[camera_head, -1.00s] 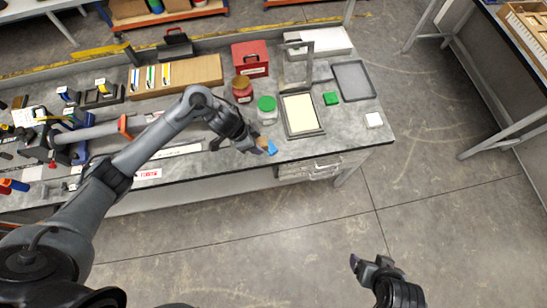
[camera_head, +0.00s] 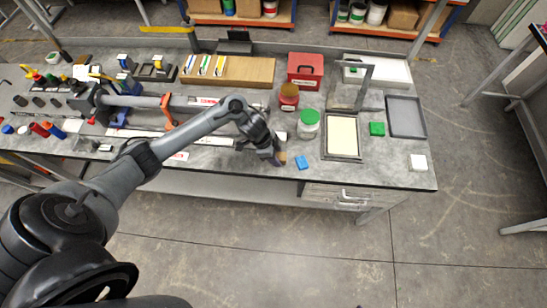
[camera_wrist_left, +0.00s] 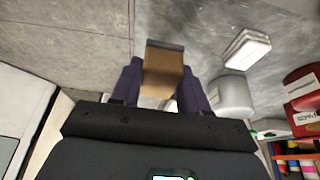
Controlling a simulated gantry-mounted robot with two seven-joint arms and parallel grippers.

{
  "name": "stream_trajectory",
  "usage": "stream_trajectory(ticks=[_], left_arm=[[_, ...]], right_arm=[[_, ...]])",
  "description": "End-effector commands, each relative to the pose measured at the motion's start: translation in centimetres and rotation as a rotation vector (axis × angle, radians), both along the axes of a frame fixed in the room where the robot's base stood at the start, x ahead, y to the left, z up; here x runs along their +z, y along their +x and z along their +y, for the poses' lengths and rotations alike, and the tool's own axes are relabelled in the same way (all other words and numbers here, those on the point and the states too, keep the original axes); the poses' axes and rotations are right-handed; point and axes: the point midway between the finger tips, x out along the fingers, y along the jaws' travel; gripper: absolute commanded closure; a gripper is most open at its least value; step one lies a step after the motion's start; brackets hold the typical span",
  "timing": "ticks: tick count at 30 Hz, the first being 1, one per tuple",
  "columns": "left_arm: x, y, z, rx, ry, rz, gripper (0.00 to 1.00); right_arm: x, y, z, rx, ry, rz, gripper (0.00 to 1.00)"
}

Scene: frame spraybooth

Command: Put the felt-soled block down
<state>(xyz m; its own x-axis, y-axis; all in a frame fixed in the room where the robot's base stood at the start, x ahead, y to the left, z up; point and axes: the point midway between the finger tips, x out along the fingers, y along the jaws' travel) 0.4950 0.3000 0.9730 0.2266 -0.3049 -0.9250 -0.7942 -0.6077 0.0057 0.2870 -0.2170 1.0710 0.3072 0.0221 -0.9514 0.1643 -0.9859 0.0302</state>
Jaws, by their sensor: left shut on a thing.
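My left gripper (camera_head: 277,158) is over the front edge area of the grey workbench (camera_head: 385,174). In the left wrist view my left gripper (camera_wrist_left: 163,88) is shut on the felt-soled block (camera_wrist_left: 162,72), a tan block with a dark strip along its far end. In the head view only a small tan part of the block (camera_head: 283,158) shows beside the fingers. Whether it touches the bench cannot be told. My right gripper is out of view.
A blue block (camera_head: 302,162) lies just right of the gripper. Behind stand a green-lidded jar (camera_head: 308,125) and a red jar (camera_head: 289,97). Rightward are a hinged frame with a cream panel (camera_head: 342,137), a green block (camera_head: 377,129), a grey tray (camera_head: 406,117) and a white block (camera_head: 418,162).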

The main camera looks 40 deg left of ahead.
Motion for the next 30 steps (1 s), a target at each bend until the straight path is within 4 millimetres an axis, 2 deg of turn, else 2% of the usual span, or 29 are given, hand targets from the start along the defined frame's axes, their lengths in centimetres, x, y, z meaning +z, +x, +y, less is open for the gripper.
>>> stream_trajectory(ticks=[3, 6, 11, 19, 30], left_arm=[[-0.8, 0.5, 1.3, 0.002, 0.001, 0.000, 0.80], [-1.1, 0.7, 1.8, -0.001, -0.001, -0.001, 0.80], [-1.9, 0.7, 2.0, 0.001, -0.002, 0.000, 0.80], [-5.0, 0.7, 2.0, 0.001, 0.000, 0.000, 0.80], [-5.3, 0.7, 2.0, -0.001, 0.000, 0.000, 0.80]], right_arm=[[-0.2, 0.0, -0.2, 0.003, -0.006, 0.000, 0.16], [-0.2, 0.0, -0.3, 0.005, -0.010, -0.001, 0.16], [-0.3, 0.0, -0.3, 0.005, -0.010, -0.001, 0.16], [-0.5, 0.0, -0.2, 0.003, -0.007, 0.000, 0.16], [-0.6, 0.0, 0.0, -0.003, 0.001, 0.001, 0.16]])
